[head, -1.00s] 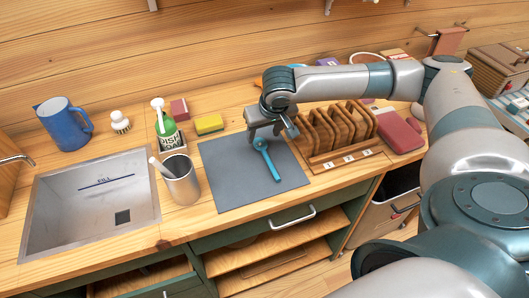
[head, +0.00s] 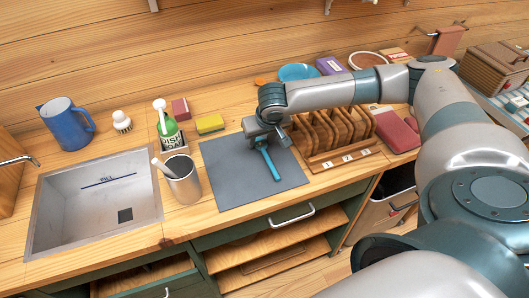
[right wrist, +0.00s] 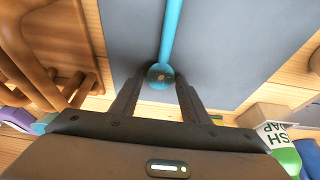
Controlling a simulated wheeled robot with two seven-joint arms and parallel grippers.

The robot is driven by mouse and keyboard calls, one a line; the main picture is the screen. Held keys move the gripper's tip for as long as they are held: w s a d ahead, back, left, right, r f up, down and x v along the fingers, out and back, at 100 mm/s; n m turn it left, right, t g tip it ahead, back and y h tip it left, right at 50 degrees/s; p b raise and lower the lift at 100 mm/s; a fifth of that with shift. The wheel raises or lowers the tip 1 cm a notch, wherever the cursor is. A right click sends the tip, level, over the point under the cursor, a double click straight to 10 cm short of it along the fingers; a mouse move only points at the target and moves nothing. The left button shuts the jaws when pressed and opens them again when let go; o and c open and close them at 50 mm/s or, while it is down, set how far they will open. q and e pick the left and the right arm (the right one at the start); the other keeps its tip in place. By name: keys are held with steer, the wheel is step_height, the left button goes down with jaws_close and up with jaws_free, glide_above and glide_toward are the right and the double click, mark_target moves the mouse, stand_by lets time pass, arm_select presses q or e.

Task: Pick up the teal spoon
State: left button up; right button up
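The teal spoon (head: 270,163) lies on the dark grey mat (head: 235,188), its handle pointing toward the counter's front edge. My right gripper (head: 264,143) is low over the spoon's far end and hides the bowl in the head view. In the right wrist view the spoon's round bowl (right wrist: 160,77) sits between the two fingers of the right gripper (right wrist: 161,82), with a gap visible on the right side. The fingers are apart, and I cannot tell whether the left one touches the bowl. My left gripper is not in view.
A wooden rack (head: 330,135) stands close right of the mat. A yellow sponge (head: 210,124) and green soap bottle (head: 169,130) stand behind. The mat's front part is clear.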

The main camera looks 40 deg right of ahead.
steer(key=c, duration=0.6)
steer(key=shift+c, duration=0.2)
steer(key=shift+r, duration=0.2)
steer(key=shift+r, duration=0.2)
step_height(320, 180, up, 3)
steer(key=shift+r+b, duration=0.1)
steer(key=shift+b, duration=0.85)
steer(key=s+d+r+b, duration=0.3)
steer(key=s+d+r, duration=0.2)
steer(key=s, duration=0.5)
step_height(320, 180, up, 2)
steer(key=shift+s+d+r, duration=0.1)
steer(key=shift+s+d, duration=0.05)
steer(key=shift+d, duration=0.05)
